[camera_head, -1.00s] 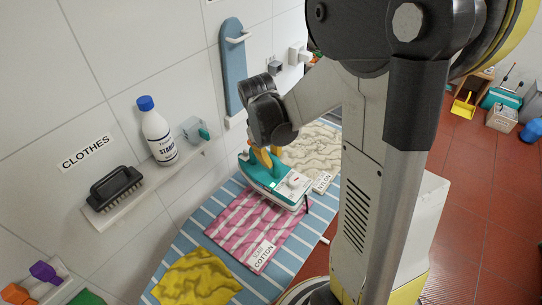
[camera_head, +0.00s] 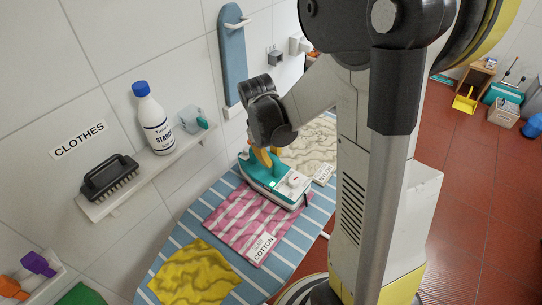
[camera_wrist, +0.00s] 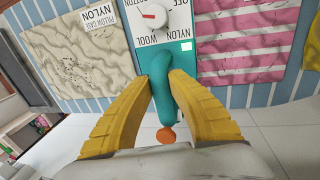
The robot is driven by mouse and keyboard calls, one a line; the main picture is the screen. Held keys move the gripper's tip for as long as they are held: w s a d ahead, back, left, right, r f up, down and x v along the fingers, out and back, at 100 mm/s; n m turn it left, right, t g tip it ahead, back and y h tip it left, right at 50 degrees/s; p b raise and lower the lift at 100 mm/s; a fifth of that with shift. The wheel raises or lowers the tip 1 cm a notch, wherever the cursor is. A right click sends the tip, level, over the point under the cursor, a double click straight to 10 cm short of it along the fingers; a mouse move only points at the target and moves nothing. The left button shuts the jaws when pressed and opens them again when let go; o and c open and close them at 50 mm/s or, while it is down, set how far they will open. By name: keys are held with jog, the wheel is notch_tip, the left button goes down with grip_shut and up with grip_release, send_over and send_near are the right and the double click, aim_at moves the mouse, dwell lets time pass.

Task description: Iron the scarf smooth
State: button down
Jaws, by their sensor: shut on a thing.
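The scarf (camera_head: 240,220) is a pink and white striped cloth, visibly wrinkled, with a SCARF COTTON label; it lies on the blue striped ironing board (camera_head: 205,218). It also shows at the upper right of the wrist view (camera_wrist: 240,40). My gripper (camera_head: 264,156) is shut on the teal handle of the iron (camera_head: 265,178); the yellow fingers sit on both sides of the handle (camera_wrist: 160,85). The iron is at the scarf's far edge, between it and the beige pillow case. Its dial (camera_wrist: 153,15) has a red pointer turned left, near COTTON. Its soleplate is hidden.
The wrinkled beige pillow case (camera_head: 312,142), labelled NYLON, lies beyond the iron. A wrinkled yellow cloth (camera_head: 195,275) lies at the near end.

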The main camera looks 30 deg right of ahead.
jog(key=shift+f+b, duration=0.7)
dwell(0.3)
